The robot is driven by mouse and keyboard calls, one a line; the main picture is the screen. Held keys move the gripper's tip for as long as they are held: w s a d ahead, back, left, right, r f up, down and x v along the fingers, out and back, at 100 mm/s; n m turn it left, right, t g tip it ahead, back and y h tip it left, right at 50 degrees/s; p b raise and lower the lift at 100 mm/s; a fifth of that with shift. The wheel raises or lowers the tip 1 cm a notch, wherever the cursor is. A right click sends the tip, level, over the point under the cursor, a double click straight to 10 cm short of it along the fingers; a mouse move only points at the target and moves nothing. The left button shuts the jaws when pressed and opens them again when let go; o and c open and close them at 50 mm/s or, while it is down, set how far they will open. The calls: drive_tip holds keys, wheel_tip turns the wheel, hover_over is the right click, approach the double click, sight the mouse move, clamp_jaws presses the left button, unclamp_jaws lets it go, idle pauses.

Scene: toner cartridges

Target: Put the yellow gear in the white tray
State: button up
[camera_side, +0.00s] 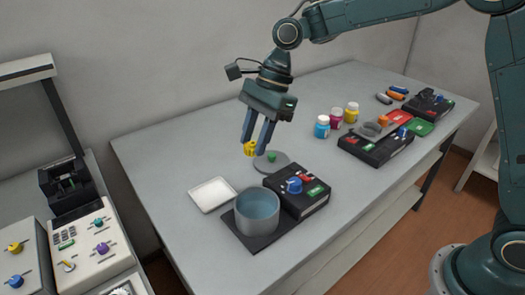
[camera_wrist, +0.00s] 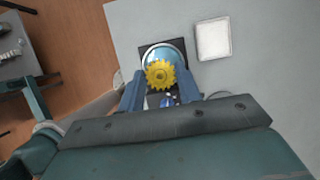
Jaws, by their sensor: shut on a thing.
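The yellow gear (camera_side: 250,149) is held between the fingertips of my gripper (camera_side: 256,146), above the table. In the wrist view the gear (camera_wrist: 160,74) shows its toothed face between the two fingers of my gripper (camera_wrist: 160,82). The white tray (camera_side: 212,194) lies flat on the table, below and to the left of the gear in the side view. It looks empty. It also shows in the wrist view (camera_wrist: 213,39), up and to the right of the gear.
A grey pot of bluish liquid (camera_side: 257,212) on a dark base stands near the tray, beside a black control box (camera_side: 297,190). A grey disc (camera_side: 271,162) with a green knob lies behind. Small bottles (camera_side: 337,118) and other boxes stand further right. The table's left part is clear.

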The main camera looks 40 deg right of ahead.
drive_tip(key=w+a+f, duration=0.4)
drive_tip(key=w+f, duration=1)
drive_tip(key=f, duration=0.1)
drive_tip(key=shift+w+f, duration=0.25)
drive_tip(key=shift+w, duration=0.15)
drive_tip(key=shift+f, duration=0.2)
drive_tip(key=shift+f, duration=2.15)
drive_tip(key=shift+f, duration=0.65)
idle(0.4)
drive_tip(key=o, duration=1)
